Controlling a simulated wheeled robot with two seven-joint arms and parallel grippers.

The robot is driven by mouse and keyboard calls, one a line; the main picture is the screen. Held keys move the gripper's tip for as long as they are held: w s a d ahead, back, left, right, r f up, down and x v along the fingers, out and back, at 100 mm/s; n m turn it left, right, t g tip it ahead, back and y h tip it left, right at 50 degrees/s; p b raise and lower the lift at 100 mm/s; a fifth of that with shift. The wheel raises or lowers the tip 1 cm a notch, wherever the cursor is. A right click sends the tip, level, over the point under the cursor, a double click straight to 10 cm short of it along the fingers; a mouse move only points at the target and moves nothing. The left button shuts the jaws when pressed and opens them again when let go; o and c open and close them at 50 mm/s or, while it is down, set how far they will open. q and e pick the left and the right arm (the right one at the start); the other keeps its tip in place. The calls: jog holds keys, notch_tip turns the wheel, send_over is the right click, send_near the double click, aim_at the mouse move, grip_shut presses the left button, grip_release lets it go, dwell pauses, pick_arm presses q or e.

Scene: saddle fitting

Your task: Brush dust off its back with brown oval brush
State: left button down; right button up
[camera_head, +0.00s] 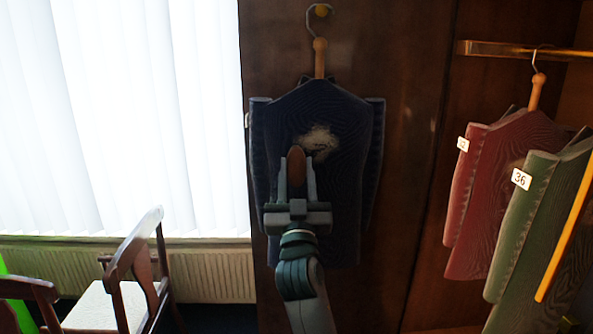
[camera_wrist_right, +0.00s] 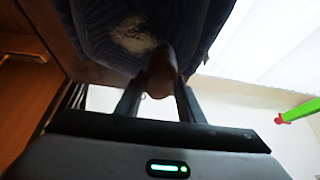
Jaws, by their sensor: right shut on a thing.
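A dark navy jacket (camera_head: 340,205) hangs back-out on a wooden hanger (camera_head: 320,58) from a knob on the brown panel. A pale dust patch (camera_head: 318,141) lies on its upper back; it also shows in the right wrist view (camera_wrist_right: 132,36). My right gripper (camera_head: 297,178) is shut on the brown oval brush (camera_head: 296,162), in front of the jacket just below and left of the patch. In the right wrist view the brush (camera_wrist_right: 162,72) sits between the fingers, close to the cloth; I cannot tell whether it touches. My left gripper is not in view.
A red jacket (camera_head: 490,200) and a green jacket (camera_head: 545,215) with number tags hang from a rail (camera_head: 510,49) at the right. A wooden chair (camera_head: 140,265) stands at the lower left, before a radiator (camera_head: 210,275) and a bright curtained window (camera_head: 120,110).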

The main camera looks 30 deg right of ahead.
aim_at(327, 146)
jog(key=shift+w+d, duration=0.1)
jog(key=shift+w, duration=0.05)
jog(key=shift+w+d+b, duration=0.2)
jog(key=shift+w+d, duration=0.3)
jog(key=shift+w, duration=0.3)
jog(key=shift+w+d+b, duration=0.2)
jog(key=shift+w+d, duration=0.35)
jog(key=shift+w, duration=0.25)
jog(key=shift+w+d+b, duration=0.2)
jog(key=shift+w+d, duration=0.3)
jog(key=shift+w, duration=0.3)
jog(key=shift+w+d+b, duration=0.45)
jog(key=shift+w+d, duration=0.15)
jog(key=shift+w, duration=0.35)
jog(key=shift+w+d+b, duration=0.45)
jog(key=shift+w+d, duration=0.15)
jog(key=shift+w, duration=0.35)
dwell(0.5)
jog(key=shift+s+d+p, duration=0.3)
jog(key=shift+s+d, duration=0.25)
jog(key=shift+d, duration=0.3)
jog(key=shift+s+d+p, duration=0.3)
jog(key=shift+s+d, duration=0.2)
jog(key=shift+d, duration=0.35)
jog(key=shift+d, duration=0.1)
